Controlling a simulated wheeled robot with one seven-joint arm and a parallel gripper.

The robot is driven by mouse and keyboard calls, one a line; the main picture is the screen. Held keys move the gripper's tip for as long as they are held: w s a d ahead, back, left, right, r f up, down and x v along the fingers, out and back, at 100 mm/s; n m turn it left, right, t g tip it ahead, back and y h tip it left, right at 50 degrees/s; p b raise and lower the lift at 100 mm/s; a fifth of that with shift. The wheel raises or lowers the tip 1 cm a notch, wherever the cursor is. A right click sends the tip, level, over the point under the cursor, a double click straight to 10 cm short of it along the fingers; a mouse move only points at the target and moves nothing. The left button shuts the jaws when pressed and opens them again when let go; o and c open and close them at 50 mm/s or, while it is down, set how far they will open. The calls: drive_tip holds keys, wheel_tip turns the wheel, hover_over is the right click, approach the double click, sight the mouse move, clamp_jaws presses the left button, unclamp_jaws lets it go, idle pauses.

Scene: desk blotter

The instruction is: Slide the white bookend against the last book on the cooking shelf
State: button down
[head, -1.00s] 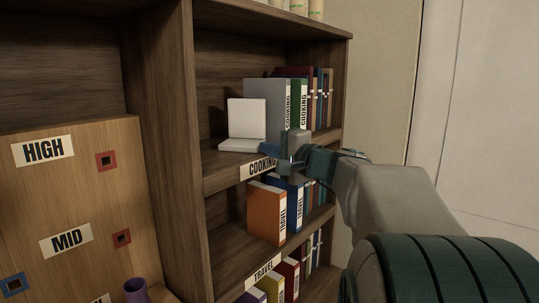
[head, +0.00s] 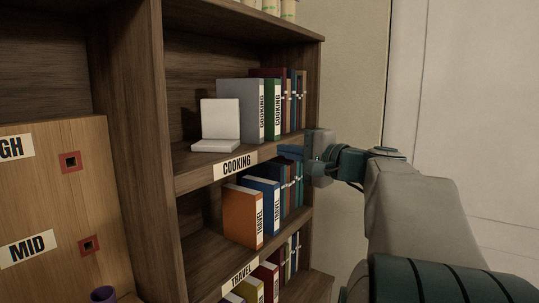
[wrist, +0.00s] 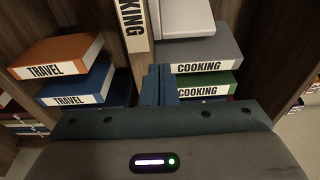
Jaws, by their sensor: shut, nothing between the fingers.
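The white bookend (head: 220,120) stands upright on the cooking shelf (head: 192,165), its foot towards the front. It is just left of the grey cooking book (head: 252,108), the leftmost in the row; I cannot tell whether they touch. A green cooking book (head: 272,108) is beside the grey one. My gripper (head: 291,151) is shut and empty, in front of the shelf edge and right of the bookend. In the wrist view its blue fingers (wrist: 158,86) are together near the grey book (wrist: 205,52); the white bookend (wrist: 186,18) shows at the top, partly cut off.
The cooking label (head: 236,165) is on the shelf front. Orange (head: 243,215) and blue travel books stand on the shelf below. A wooden panel (head: 60,200) is at the left. Bare shelf lies left of the bookend.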

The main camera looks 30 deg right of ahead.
drive_tip(key=shift+v, duration=1.05)
drive_tip(key=s+a+f+n+g+p, duration=0.3)
drive_tip(key=a+f+g+p, duration=0.15)
drive_tip(key=a, duration=0.45)
drive_tip(key=s+a+f+n+g+p, duration=0.3)
drive_tip(key=s+a+f+g+p, duration=0.15)
drive_tip(key=a, duration=0.35)
drive_tip(key=s+a+f+n+g+h+p, duration=0.1)
drive_tip(key=s+f+n+h+p, duration=0.2)
drive_tip(key=s+n, duration=0.1)
drive_tip(key=s+a+f+n+g+h+p, duration=0.1)
drive_tip(key=s+f+n+g+h+p, duration=0.1)
drive_tip(key=s, duration=0.4)
drive_tip(key=shift+s+a+f+n+g+h+p, duration=0.15)
drive_tip(key=shift+s+f+n+g+h+p, duration=0.15)
drive_tip(key=shift+f+n+h+p, duration=0.5)
